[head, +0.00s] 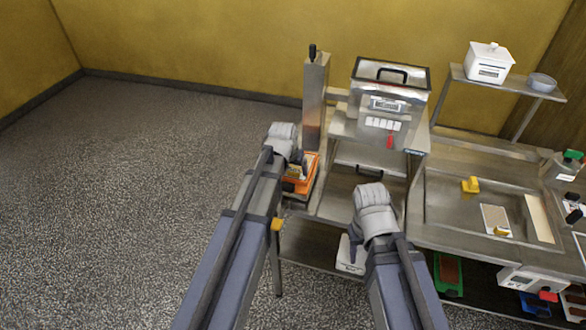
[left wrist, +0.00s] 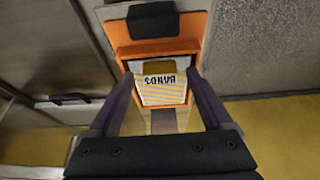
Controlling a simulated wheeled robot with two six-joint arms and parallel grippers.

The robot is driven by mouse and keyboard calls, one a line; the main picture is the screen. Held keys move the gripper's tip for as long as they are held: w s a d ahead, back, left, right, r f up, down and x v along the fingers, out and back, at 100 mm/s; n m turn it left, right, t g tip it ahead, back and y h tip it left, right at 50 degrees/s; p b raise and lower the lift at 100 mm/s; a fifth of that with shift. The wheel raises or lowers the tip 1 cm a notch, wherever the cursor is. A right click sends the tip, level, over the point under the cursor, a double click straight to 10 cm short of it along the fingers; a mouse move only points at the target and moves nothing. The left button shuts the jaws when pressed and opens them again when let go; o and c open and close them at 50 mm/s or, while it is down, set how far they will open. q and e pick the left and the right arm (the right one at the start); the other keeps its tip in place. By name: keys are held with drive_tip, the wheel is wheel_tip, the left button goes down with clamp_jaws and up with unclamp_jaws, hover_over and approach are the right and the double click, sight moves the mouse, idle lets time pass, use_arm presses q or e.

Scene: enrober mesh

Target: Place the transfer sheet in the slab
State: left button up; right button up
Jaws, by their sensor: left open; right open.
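A striped sheet marked BANDS (left wrist: 162,92), with a yellow tab at its top, sits in an orange holder (left wrist: 128,54) in the left wrist view; it looks like the transfer sheet. The holder also shows in the head view (head: 311,160). My left gripper (left wrist: 158,84) is open, its fingers on either side of the sheet; I cannot tell whether they touch it. My right gripper (head: 356,242) hangs open over the lower shelf, its fingertips unclear. A pale plate (head: 494,217) with a yellow piece lies on the right steel table; I cannot tell whether it is the slab.
A steel machine (head: 390,95) with a lidded tank stands behind my grippers. The right steel table (head: 455,212) also holds a yellow block (head: 470,185) and a cream strip (head: 540,218). Coloured trays lie below it. The floor (head: 150,180) at left is clear.

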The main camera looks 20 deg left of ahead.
use_arm(q)
drive_tip(key=p+v, duration=1.1)
drive_tip(key=v, duration=0.1)
drive_tip(key=s+d+m+g, duration=0.1)
drive_tip(key=s+d+g, duration=0.1)
drive_tip(key=s+d, duration=0.4)
drive_tip(key=s+d+f+m+g+y, duration=0.1)
drive_tip(key=s+d+m+g, duration=0.1)
drive_tip(key=s+d, duration=0.5)
drive_tip(key=s, duration=0.6)
drive_tip(key=shift+s+d+g, duration=0.15)
drive_tip(key=shift+s+g, duration=0.1)
drive_tip(key=shift+g, duration=0.15)
